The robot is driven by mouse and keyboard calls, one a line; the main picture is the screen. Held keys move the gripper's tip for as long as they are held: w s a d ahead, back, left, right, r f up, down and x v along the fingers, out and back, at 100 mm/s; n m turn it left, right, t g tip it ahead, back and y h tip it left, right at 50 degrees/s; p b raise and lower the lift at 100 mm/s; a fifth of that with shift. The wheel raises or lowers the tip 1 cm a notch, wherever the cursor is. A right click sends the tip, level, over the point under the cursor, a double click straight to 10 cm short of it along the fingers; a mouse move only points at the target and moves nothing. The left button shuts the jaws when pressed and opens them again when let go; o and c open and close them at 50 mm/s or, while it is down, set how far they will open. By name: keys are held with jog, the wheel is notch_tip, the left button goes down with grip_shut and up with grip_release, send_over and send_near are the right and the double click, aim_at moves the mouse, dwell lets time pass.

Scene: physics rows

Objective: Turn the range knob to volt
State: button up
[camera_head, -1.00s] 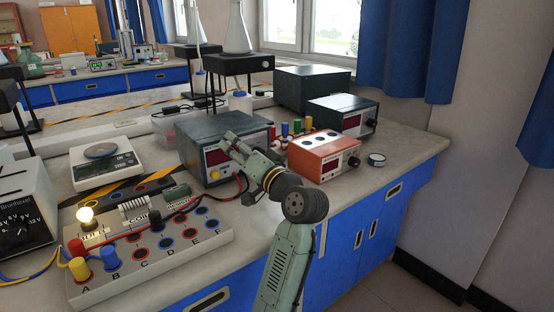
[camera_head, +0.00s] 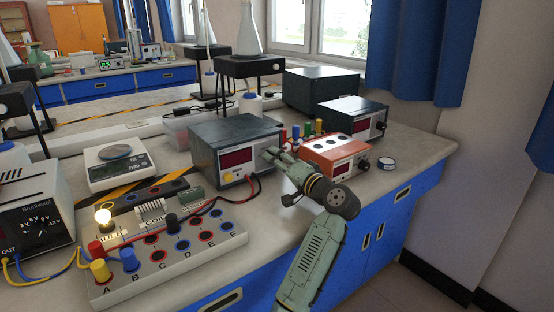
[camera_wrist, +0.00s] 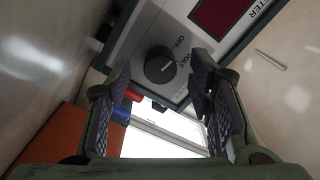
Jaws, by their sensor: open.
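The meter (camera_head: 220,132) is a dark grey box with a pale front and a red display. The wrist view shows its front close up (camera_wrist: 205,40). The black round range knob (camera_wrist: 160,66) sits there with OFF and VOLT printed beside it and a short pale mark on its face. I cannot tell exactly which label the mark faces. My gripper (camera_wrist: 161,75) is open, its two dark padded fingers either side of the knob in that view, with no clear contact. In the head view my gripper (camera_head: 270,156) is at the right end of the meter's front and hides the knob.
An orange meter (camera_head: 335,148) stands close to the right, with another dark meter (camera_head: 355,120) behind it. Red and black leads (camera_head: 255,190) run from the front to the circuit board (camera_head: 190,262). The bench's front right edge is clear.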

jog(key=shift+w+a, duration=0.25)
jog(key=shift+w, duration=0.05)
jog(key=shift+c, duration=0.3)
grip_shut()
